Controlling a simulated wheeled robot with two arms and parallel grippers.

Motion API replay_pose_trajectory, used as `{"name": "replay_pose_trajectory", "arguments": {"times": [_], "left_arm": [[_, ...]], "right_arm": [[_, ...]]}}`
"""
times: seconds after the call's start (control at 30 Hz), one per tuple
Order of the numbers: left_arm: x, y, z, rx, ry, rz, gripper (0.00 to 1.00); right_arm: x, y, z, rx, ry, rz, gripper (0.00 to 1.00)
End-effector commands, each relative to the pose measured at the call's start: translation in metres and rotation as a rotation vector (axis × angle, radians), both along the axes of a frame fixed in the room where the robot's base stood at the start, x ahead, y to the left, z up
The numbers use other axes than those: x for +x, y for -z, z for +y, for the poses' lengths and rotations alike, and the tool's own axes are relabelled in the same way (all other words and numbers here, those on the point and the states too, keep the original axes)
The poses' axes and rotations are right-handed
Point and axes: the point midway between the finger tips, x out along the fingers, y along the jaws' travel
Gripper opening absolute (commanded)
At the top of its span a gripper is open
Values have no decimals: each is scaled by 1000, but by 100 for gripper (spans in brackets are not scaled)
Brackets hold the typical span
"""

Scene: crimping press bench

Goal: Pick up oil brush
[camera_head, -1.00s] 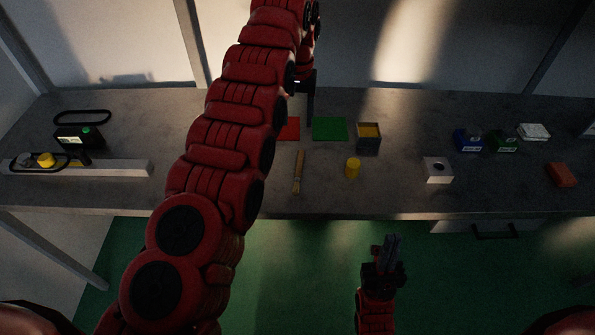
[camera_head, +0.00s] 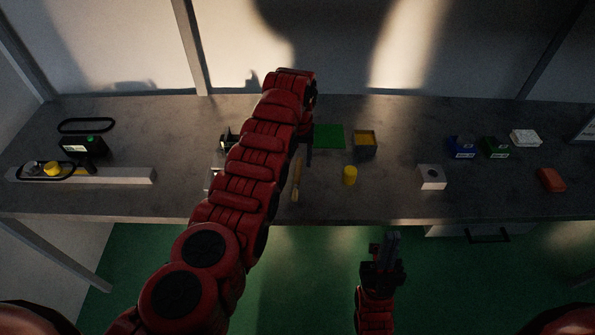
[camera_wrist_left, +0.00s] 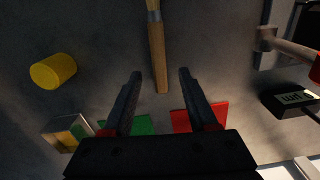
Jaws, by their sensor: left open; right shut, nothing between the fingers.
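The oil brush (camera_head: 296,182) lies on the bench with its wooden handle partly hidden behind my left arm. In the left wrist view, the brush (camera_wrist_left: 156,45) points from the top edge down between my fingers. My left gripper (camera_wrist_left: 161,74) is open, with one finger on each side of the handle's end in the picture. I cannot tell its exact height above the handle. In the head view my left gripper (camera_head: 309,150) is mostly hidden by its own arm. My right gripper (camera_head: 390,240) is shut and empty in front of the bench.
A yellow cylinder (camera_head: 350,175) and an open yellow-filled box (camera_head: 365,143) stand right of the brush. A green mat (camera_head: 329,136) lies behind; a red mat (camera_wrist_left: 200,117) shows in the wrist view. A hammer-like tool (camera_wrist_left: 285,45) lies to the other side.

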Motion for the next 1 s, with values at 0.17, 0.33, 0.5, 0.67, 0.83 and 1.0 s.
{"name": "replay_pose_trajectory", "arguments": {"times": [0.17,0.33,0.5,0.67,0.83,1.0], "left_arm": [[0,17,0,1,0,4,59],[0,24,0,1,0,1,59],[0,24,0,1,0,0,59],[0,24,0,1,0,0,37],[0,24,0,1,0,0,7],[0,24,0,1,0,0,0]], "right_arm": [[0,-4,0,0,0,0,0],[0,-5,0,0,0,0,0],[0,-4,0,0,0,0,0],[0,-4,0,0,0,0,0],[0,-4,0,0,0,0,0],[0,-4,0,0,0,0,0]]}}
